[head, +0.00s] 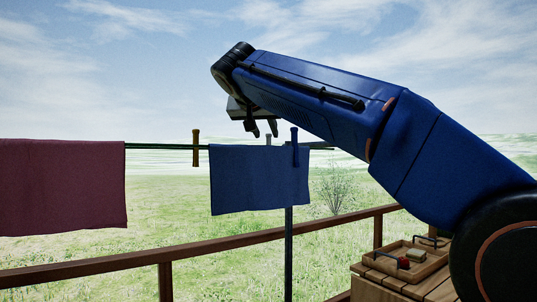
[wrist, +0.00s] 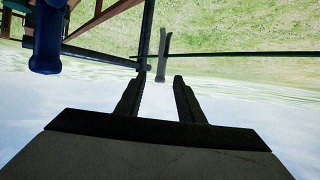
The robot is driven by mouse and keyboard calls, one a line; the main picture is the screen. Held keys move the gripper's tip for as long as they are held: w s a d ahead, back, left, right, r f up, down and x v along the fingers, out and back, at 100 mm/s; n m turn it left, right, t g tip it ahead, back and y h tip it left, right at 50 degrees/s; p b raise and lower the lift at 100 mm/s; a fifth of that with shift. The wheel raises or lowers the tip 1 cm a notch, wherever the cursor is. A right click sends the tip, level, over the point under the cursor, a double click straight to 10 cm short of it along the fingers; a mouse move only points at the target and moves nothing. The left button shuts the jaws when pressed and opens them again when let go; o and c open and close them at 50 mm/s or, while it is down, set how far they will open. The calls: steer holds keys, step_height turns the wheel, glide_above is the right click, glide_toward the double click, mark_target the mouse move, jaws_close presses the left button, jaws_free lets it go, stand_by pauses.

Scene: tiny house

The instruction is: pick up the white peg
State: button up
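The white peg, pale grey in shade, stands upright on the clothesline. In the head view only its small top (head: 268,140) shows, above the blue cloth (head: 255,190). In the wrist view, which is upside down, the white peg (wrist: 163,56) crosses the line, its top end toward the gap between my fingertips. My gripper (head: 264,134) is open and empty, pointing down just above the peg. Its two dark fingers also show in the wrist view (wrist: 158,80), apart, with nothing between them that I can tell is gripped.
A blue peg (head: 295,147) sits right of the white one, and a brown peg (head: 196,147) to the left. A maroon cloth (head: 60,187) hangs at far left. A dark post (head: 289,250) stands below the line. A wooden rail (head: 95,266) and a tray (head: 424,270) are lower.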

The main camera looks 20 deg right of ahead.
mark_target(268, 139)
steer(key=shift+x, duration=3.35)
steer(key=shift+w+a+r, duration=0.1)
steer(key=shift+r, duration=0.05)
jaws_close()
